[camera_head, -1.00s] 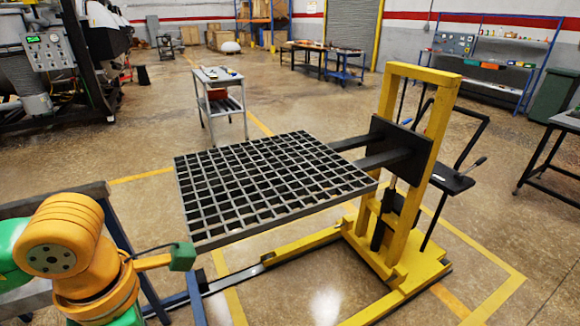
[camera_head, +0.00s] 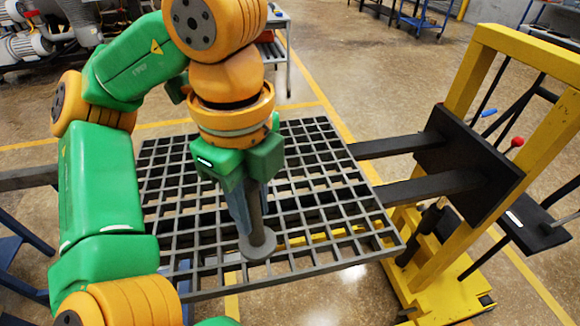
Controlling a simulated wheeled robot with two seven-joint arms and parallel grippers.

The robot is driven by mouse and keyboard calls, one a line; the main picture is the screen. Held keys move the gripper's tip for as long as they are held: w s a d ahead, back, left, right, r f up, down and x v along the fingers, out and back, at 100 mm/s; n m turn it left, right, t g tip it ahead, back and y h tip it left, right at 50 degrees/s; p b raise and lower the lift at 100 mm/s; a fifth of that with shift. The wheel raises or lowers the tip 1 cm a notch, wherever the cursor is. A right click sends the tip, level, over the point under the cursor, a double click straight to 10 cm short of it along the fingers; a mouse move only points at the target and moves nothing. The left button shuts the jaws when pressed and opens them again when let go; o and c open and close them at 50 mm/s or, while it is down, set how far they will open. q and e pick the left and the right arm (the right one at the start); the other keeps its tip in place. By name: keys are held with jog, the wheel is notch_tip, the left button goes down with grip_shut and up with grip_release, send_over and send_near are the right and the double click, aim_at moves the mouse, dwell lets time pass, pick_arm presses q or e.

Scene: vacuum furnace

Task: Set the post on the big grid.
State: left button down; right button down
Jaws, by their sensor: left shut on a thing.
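The post (camera_head: 256,218) is a dark grey rod with a round flat disc at its lower end. My left gripper (camera_head: 246,210) points down and is shut on the post, which stands nearly upright, disc down. The big grid (camera_head: 330,181) is a dark grey lattice of square openings. The disc appears over the front middle part of the grid; I cannot tell whether it touches the bars. My left arm hides part of the grid's left and back area. My right gripper is not in view.
A yellow lift (camera_head: 518,140) carries the grid on two dark forks (camera_head: 430,190) from the right. The grid's right half is bare. A grey trolley (camera_head: 278,24) stands behind, partly hidden by my arm. A dark bench edge (camera_head: 28,178) lies at the left.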

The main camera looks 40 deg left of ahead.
pick_arm(q)
jog(key=w+f, duration=0.3)
jog(key=w+a+f, duration=0.1)
jog(key=w+f, duration=0.6)
jog(key=f, duration=0.1)
jog(key=shift+w+a+f+b, duration=0.1)
jog(key=shift+w+a+b, duration=0.05)
jog(key=shift+a+b, duration=0.2)
jog(key=shift+f, duration=0.4)
jog(key=c, duration=1.1)
grip_release()
jog(key=shift+f, duration=0.1)
jog(key=o, duration=0.4)
jog(key=shift+o, duration=0.2)
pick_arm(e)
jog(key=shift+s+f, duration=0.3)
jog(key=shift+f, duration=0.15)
